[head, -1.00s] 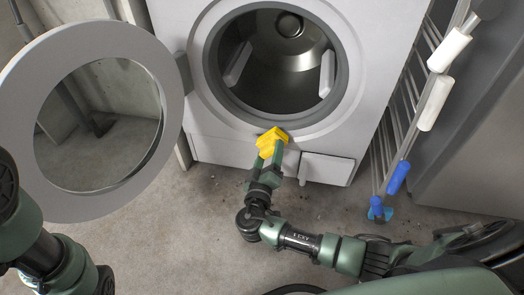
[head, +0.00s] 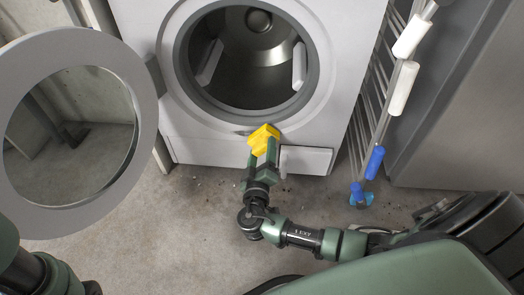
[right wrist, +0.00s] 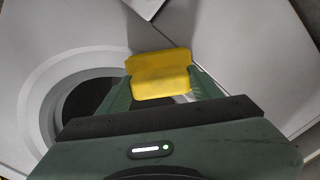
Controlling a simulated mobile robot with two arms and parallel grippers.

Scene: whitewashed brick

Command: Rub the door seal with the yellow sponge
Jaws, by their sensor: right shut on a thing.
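The yellow sponge (head: 262,137) is held in my right gripper (head: 265,150), which is shut on it. It also shows between the fingers in the right wrist view (right wrist: 160,76). The door seal (head: 182,62) is the dark grey ring around the washer's round opening. The sponge is in front of the washer's lower front, just below the seal's bottom and slightly right of its middle. I cannot tell whether it touches the machine. The round door (head: 143,165) stands open at the left. Part of my left arm shows at lower left, but its gripper is out of frame.
The white washing machine (head: 345,60) has a flap (head: 306,160) low at the right. A metal rack (head: 366,110) with white and blue rollers stands right of it, beside a grey panel (head: 450,120). The concrete floor (head: 165,225) in front is clear apart from small specks.

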